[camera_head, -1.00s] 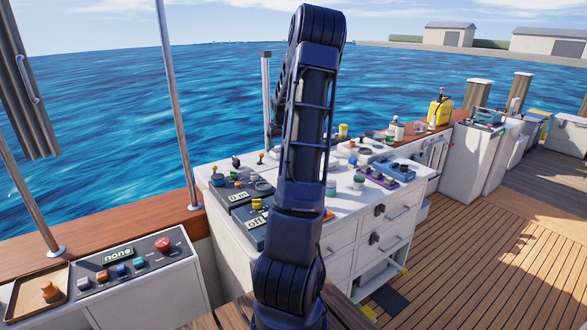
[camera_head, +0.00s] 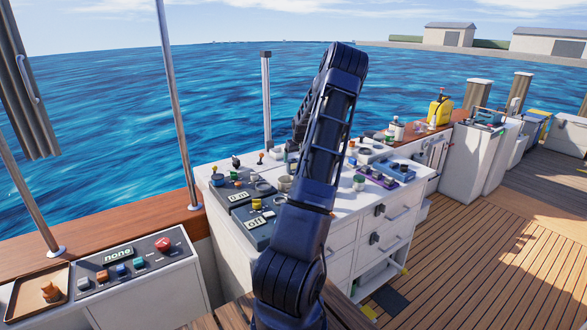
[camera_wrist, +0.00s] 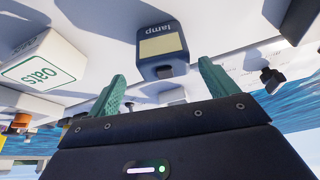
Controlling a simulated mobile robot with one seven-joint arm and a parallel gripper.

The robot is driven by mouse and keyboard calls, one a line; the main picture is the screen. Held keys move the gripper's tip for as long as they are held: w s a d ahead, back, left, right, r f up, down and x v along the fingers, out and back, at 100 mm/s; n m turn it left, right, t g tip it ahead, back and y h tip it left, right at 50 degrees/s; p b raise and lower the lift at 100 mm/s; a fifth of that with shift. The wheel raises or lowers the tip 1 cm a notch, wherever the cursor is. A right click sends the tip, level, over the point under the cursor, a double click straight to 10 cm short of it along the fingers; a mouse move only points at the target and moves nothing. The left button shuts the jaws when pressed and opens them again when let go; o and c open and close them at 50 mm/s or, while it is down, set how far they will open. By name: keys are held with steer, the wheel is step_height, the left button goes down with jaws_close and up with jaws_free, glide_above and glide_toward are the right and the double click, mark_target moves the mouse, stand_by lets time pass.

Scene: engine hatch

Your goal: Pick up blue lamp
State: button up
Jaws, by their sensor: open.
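The blue lamp (camera_wrist: 162,42) is a dark blue block with a pale yellow panel and the word "lamp", which reads upside down in the wrist view. It rests on a white surface. My gripper (camera_wrist: 163,88) is open, with its two green fingers apart and nothing between them. The lamp lies just beyond the fingertips, roughly centred between them and apart from both. In the head view my own arm covers part of the worktop, and I cannot pick out the lamp or the gripper there.
A white carton marked "oats" (camera_wrist: 38,65) stands left of the lamp in the wrist view. A small black item (camera_wrist: 271,78) is at the right. In the head view, several small objects crowd the white cabinet top (camera_head: 335,205). A button panel (camera_head: 125,262) is at front left.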

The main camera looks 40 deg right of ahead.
mark_target(294, 160)
steer(key=shift+a+x, duration=0.1)
steer(key=shift+x, duration=1.25)
steer(key=shift+a+x, duration=0.15)
steer(key=shift+x, duration=1.15)
steer(key=c, duration=1.2)
